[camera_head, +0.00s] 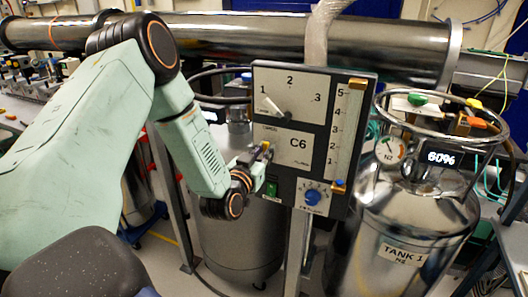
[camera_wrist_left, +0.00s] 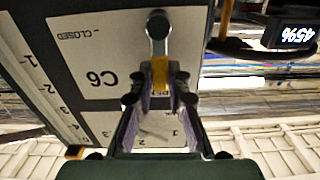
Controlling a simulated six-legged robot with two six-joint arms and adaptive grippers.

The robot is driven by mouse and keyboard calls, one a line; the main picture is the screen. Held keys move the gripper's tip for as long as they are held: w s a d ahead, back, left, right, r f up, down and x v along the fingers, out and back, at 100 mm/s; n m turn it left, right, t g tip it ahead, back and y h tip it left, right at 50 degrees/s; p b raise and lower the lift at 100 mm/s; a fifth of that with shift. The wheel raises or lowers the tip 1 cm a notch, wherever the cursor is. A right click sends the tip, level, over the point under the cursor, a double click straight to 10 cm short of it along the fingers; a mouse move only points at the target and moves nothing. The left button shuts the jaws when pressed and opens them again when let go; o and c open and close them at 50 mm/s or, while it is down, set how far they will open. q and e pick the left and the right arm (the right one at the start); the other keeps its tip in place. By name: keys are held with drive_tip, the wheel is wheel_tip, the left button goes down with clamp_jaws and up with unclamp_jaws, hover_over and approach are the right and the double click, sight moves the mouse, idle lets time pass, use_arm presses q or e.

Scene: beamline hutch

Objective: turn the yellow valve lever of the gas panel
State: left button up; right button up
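The gas panel C6 (camera_head: 297,150) stands in the middle of the head view, with a dial at the top and a blue knob below. Its yellow valve lever (camera_wrist_left: 160,73) shows in the wrist view, attached to a grey round pivot. In the head view only a small yellow bit shows at the panel's left edge, mostly behind my gripper. My left gripper (camera_head: 262,155) is at that edge. In the wrist view its purple-padded fingers (camera_wrist_left: 160,90) lie on both sides of the lever and look shut on it. My right gripper is not in view.
A steel tank (camera_head: 405,235) marked TANK 1, with a ring handle and a 60% display (camera_head: 441,158), stands right of the panel. Another tank (camera_head: 240,235) stands behind my left forearm. A large steel pipe (camera_head: 250,38) crosses behind. A flexible hose (camera_head: 319,35) rises above the panel.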

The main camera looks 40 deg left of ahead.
use_arm(q)
drive_tip(key=o, duration=0.4)
drive_tip(key=shift+o, duration=0.2)
drive_tip(key=v, duration=1.2)
